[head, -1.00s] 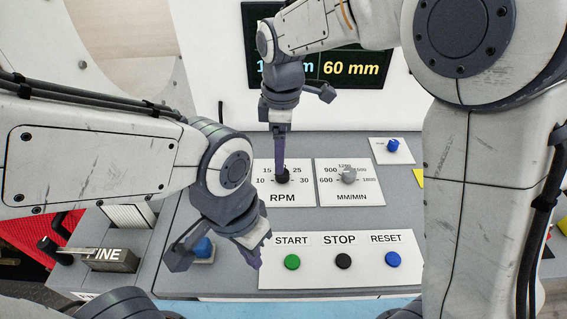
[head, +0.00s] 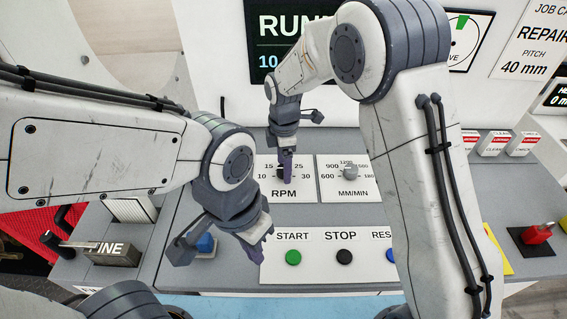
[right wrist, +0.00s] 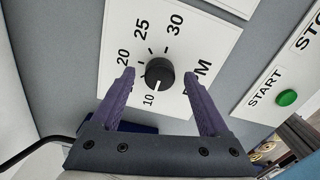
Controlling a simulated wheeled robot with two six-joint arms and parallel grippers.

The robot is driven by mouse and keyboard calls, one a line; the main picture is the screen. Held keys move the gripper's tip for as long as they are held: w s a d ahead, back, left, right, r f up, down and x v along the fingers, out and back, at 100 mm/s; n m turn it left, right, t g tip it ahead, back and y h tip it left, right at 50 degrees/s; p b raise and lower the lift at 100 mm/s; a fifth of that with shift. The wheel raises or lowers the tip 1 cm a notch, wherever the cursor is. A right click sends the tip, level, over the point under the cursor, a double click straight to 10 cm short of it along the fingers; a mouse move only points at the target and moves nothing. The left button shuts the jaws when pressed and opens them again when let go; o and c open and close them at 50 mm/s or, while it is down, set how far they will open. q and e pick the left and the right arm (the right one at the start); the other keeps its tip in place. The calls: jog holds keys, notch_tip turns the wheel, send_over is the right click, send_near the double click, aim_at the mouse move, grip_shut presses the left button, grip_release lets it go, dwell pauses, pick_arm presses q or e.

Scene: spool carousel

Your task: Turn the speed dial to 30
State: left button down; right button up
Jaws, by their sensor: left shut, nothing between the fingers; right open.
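The speed dial is a black knob (right wrist: 159,72) on a white RPM plate (right wrist: 205,55) marked 10 to 30. Its white pointer line points at about 10 in the right wrist view. My right gripper (right wrist: 157,77) is open, with one purple finger on each side of the knob; I cannot tell whether they touch it. In the head view the right gripper (head: 285,181) stands over the RPM plate (head: 275,195) and mostly hides the knob. My left gripper (head: 262,250) is shut and empty, left of the green START button (head: 293,257).
The grey MM/MIN knob (head: 350,171) sits just right of the RPM plate. STOP (head: 344,257) and a partly hidden blue RESET button (head: 391,255) are in front. A blue knob (head: 205,243) is beside the left gripper. A dark screen (head: 270,45) stands behind.

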jog(key=shift+f, duration=0.15)
grip_shut()
